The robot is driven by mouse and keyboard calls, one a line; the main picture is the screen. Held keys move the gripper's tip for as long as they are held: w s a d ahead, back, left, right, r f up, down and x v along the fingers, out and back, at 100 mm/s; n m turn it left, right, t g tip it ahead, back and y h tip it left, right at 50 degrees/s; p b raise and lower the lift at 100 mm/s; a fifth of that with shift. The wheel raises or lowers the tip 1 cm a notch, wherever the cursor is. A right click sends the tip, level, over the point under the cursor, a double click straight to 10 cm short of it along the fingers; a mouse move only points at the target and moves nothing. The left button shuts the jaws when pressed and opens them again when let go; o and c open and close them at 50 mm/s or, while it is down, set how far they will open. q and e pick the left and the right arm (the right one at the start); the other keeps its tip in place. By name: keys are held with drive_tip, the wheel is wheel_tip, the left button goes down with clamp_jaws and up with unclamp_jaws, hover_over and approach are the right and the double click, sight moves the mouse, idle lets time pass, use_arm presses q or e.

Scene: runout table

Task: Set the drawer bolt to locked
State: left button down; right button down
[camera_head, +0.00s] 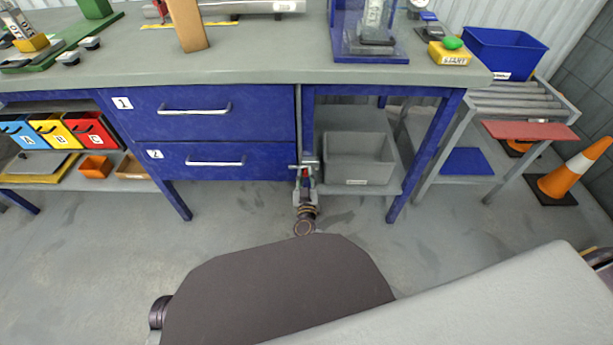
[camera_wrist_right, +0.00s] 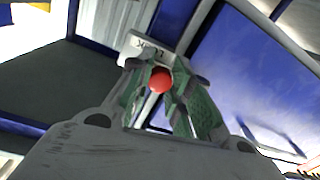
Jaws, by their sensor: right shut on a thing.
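The drawer bolt shows in the right wrist view as a red ball knob (camera_wrist_right: 160,80) in front of a pale plate (camera_wrist_right: 147,46) with dark lettering that I cannot read surely. My right gripper (camera_wrist_right: 159,92) has its green-padded fingers on both sides of the knob and is shut on it. In the head view this gripper (camera_head: 306,168) is at the right edge of the blue drawer unit, beside drawer 2 (camera_head: 235,172). Drawer 1 (camera_head: 250,122) is above; both drawers look closed. The fingers hide much of the bolt, and I cannot tell its setting. My left gripper is not in view.
A grey bin (camera_head: 357,158) stands on the low shelf right of the gripper. The grey bench top (camera_head: 270,62) overhangs the drawers. A blue table leg (camera_head: 428,155) is farther right. An orange cone (camera_head: 577,172) stands at far right. Bare floor lies in front.

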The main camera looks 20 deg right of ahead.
drive_tip(key=c, duration=1.3)
unclamp_jaws()
drive_tip(key=shift+a, duration=0.35)
drive_tip(key=shift+o, duration=0.2)
drive_tip(key=shift+d, duration=0.3)
